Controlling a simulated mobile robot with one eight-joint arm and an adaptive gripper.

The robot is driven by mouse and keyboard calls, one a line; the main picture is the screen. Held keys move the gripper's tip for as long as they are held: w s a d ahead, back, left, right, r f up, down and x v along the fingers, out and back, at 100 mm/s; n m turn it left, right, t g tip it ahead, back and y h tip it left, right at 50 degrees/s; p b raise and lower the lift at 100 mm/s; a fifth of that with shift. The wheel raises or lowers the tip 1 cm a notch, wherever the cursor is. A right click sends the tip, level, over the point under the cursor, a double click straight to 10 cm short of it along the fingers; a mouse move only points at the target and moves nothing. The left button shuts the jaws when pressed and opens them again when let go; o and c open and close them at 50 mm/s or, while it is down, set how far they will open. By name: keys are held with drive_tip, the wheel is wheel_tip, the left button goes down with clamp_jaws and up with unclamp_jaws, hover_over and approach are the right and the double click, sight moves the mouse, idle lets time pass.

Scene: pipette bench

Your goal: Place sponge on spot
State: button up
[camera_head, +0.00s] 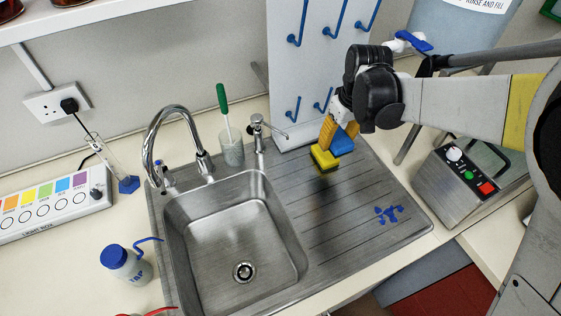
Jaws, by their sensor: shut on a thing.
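My gripper (341,138) is at the upper middle of the head view, above the back of the ridged steel drainer (335,215). It is shut on a yellow sponge (323,158) with a dark underside. The sponge is held over the drainer, with a dark shadow beneath it; the exact gap is hard to judge. A blue part shows between the fingers. A blue splash-shaped spot (388,214) lies on the drainer to the right of and nearer than the sponge.
The sink basin (235,240) and tall tap (160,130) are left of the sponge. A cup (231,150) with a green-handled brush and a small tap (258,128) stand behind the basin. A pegged board (300,75) rises behind. A scale-like device (465,185) sits right of the drainer.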

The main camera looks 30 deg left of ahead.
drive_tip(key=b, duration=0.3)
hover_over(293, 168)
wheel_tip(293, 168, down, 7)
drive_tip(key=shift+d+r, duration=0.1)
drive_tip(key=shift+d, duration=0.05)
wheel_tip(293, 168, down, 4)
drive_tip(key=shift+f+b, duration=0.1)
drive_tip(key=shift+b, duration=0.8)
drive_tip(key=shift+s, duration=0.1)
drive_tip(key=o, duration=0.4)
drive_tip(key=shift+f, duration=0.1)
drive_tip(key=o, duration=0.4)
